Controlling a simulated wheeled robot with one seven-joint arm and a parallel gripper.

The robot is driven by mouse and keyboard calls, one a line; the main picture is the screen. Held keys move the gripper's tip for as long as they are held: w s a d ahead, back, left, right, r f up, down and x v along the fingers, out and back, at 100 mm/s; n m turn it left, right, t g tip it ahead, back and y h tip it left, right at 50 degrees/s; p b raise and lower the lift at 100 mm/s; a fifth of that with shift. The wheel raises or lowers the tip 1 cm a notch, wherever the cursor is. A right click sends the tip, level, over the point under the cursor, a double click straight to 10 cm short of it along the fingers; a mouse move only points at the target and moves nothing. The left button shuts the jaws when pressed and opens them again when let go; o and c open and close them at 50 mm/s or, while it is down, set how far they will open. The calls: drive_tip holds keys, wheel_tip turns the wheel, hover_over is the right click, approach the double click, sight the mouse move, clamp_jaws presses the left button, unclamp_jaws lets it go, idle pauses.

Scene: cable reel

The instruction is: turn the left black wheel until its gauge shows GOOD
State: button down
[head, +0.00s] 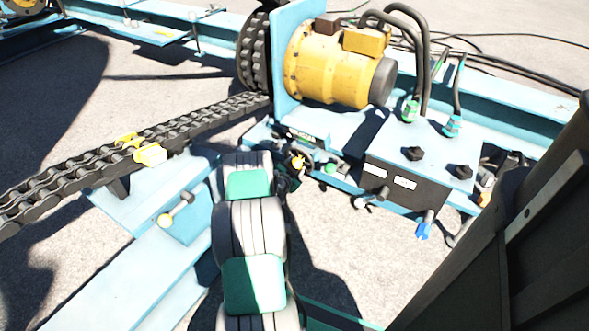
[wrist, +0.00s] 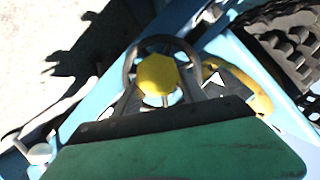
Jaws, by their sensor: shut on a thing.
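The black wheel with a yellow hub (wrist: 158,72) fills the middle of the wrist view, its dark rim arching above the hub. It shows small in the head view (head: 298,162), partly hidden by my arm. My gripper (wrist: 158,92) is shut on the black wheel, with one dark finger on either side of the hub. In the head view its fingers are mostly hidden behind the arm. A dark strip with small greenish marks (head: 302,137) sits just above the wheel, too small to read. I cannot tell what the gauge shows.
A yellow motor (head: 325,65) stands on the blue frame behind the wheel. A heavy chain (head: 130,150) runs to the left. A dark control box (head: 405,185) with knobs and cables is on the right. Small levers stick out near the wheel.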

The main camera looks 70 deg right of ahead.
drive_tip(key=shift+s+f+m+t+b, duration=0.15)
drive_tip(key=shift+m+t+b, duration=0.15)
drive_tip(key=shift+m+b, duration=0.25)
drive_tip(key=c, duration=0.7)
unclamp_jaws()
drive_tip(key=shift+o, duration=0.2)
drive_tip(key=p+v, duration=0.2)
drive_tip(key=v, duration=0.5)
drive_tip(key=shift+a+p, duration=0.35)
drive_tip(key=shift+a, duration=0.1)
